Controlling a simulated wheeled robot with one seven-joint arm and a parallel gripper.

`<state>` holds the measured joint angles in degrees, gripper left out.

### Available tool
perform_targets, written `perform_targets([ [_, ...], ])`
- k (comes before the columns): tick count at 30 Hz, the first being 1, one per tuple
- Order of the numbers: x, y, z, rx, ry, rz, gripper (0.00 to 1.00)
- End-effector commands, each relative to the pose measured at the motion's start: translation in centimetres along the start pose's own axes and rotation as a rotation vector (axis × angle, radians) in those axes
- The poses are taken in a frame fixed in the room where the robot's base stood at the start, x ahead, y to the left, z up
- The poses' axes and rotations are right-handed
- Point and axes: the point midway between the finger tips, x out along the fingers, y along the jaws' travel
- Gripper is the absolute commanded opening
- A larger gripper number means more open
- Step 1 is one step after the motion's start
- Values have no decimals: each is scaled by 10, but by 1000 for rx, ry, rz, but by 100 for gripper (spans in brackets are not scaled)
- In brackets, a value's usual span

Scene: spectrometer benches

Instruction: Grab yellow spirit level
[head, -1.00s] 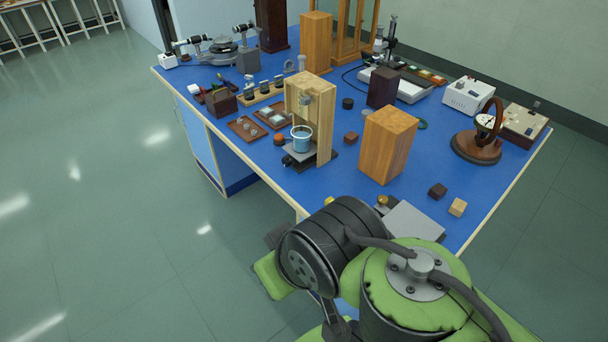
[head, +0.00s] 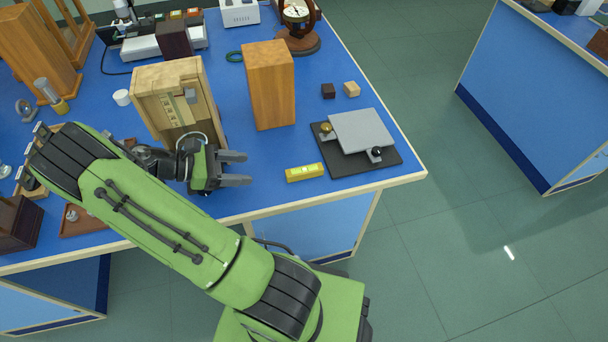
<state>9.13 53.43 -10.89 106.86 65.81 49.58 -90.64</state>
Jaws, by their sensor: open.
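The yellow spirit level (head: 304,172) lies flat on the blue bench top near its front edge, left of a dark board. My gripper (head: 241,170) is open and empty over the bench, to the left of the level. Its two fingers point right, toward the level, with a gap of bare blue surface between fingertips and level. The level is fully visible.
A grey plate on a dark base (head: 386,158) with small knobs stands just right of the level. A wooden block (head: 269,84) stands behind it. A wooden frame (head: 168,85) stands behind my gripper. Two small cubes lie farther back. A second bench (head: 545,95) stands at right.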

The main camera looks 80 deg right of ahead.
Motion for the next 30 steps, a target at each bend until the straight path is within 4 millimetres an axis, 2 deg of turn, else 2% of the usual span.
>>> perform_targets([
  [5, 26, 0, -2, -26, -42, -14, 60],
  [12, 86, -1, -2, -27, -39, -13, 60],
  [15, 104, -1, 0, -27, -39, -11, 60],
  [20, 122, -1, 2, -26, -39, -10, 60],
  [25, 154, -1, 2, -26, -38, -10, 60],
  [30, 164, -1, 4, -27, -37, -6, 60],
])
